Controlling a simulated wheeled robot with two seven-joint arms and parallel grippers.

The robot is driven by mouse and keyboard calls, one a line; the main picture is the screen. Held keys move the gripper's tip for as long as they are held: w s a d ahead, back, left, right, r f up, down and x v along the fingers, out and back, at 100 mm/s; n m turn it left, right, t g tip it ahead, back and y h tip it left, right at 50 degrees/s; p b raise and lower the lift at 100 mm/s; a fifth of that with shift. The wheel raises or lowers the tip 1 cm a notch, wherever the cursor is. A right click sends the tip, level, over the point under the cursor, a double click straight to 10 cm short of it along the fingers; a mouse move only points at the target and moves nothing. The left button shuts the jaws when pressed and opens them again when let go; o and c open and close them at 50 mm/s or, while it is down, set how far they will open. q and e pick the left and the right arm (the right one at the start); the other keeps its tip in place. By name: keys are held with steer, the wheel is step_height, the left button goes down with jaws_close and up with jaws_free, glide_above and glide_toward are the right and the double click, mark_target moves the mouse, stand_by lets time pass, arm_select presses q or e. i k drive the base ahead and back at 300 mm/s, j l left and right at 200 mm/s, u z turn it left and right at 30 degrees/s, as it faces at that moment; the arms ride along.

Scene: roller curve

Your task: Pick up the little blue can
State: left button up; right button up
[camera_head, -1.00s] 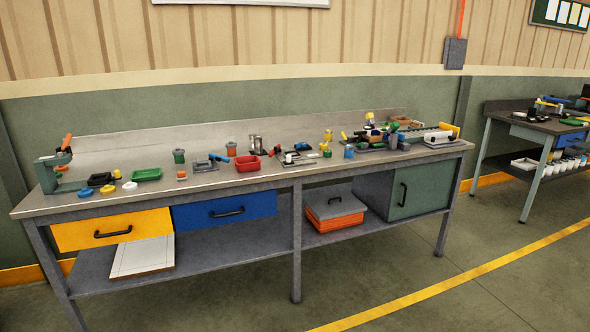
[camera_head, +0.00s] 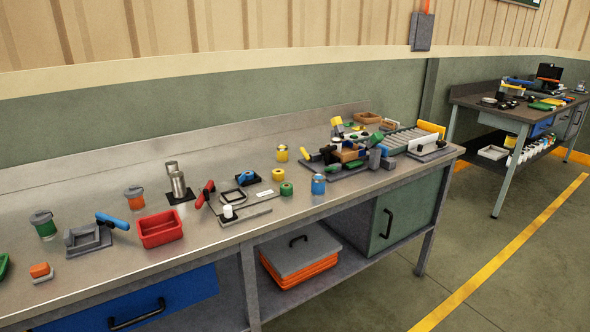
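The little blue can (camera_head: 318,184) stands upright near the front edge of the grey metal workbench (camera_head: 230,240), right of the middle of the view. A green roll (camera_head: 286,189) sits just to its left, apart from it. A dark board crowded with colourful parts lies behind it to the right. Nothing covers the can. Neither of my grippers is in view.
A red bin (camera_head: 160,229), metal cylinders (camera_head: 178,184) and a grey fixture (camera_head: 88,240) stand to the left. A roller conveyor (camera_head: 405,138) is at the bench's right end. A second table (camera_head: 490,108) stands beyond. The floor in front right is clear.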

mark_target(318, 179)
steer(key=u, duration=0.25)
steer(key=i+l+u, duration=0.15)
steer(key=u, duration=0.15)
steer(key=i+l+u, duration=0.1)
steer(key=l+u, duration=0.55)
steer(key=i+l, duration=0.05)
